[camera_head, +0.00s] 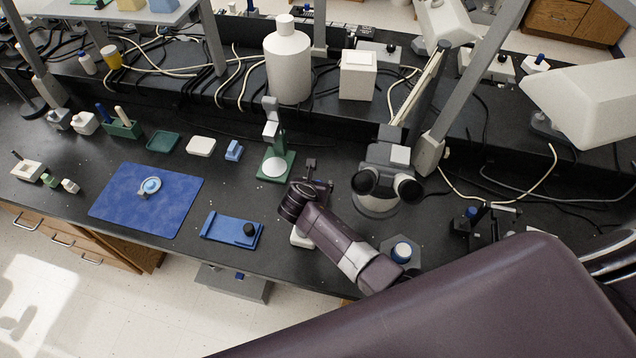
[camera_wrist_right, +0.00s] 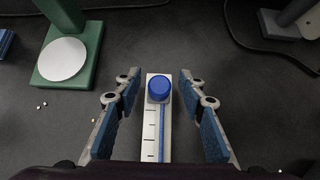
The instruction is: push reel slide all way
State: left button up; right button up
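A white slide with black scale marks and a blue strip (camera_wrist_right: 152,135) lies on the dark bench in the right wrist view. A round blue knob (camera_wrist_right: 158,88) sits at its far end. In the head view only a white near part of the slide (camera_head: 301,238) shows, because my right arm covers the rest. My right gripper (camera_head: 314,188) is open above the slide. In the right wrist view its blue-padded fingers (camera_wrist_right: 160,92) stand on both sides of the slide and knob, with gaps. My left gripper is not in view.
A green stand with a white disc (camera_head: 275,168) is left of my right gripper. A blue fixture with a black knob (camera_head: 232,230) and a blue mat (camera_head: 147,200) lie farther left. A microscope (camera_head: 385,180) stands to the right.

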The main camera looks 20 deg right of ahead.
jog(key=shift+r, duration=0.1)
jog(key=v, duration=1.2)
dwell(0.4)
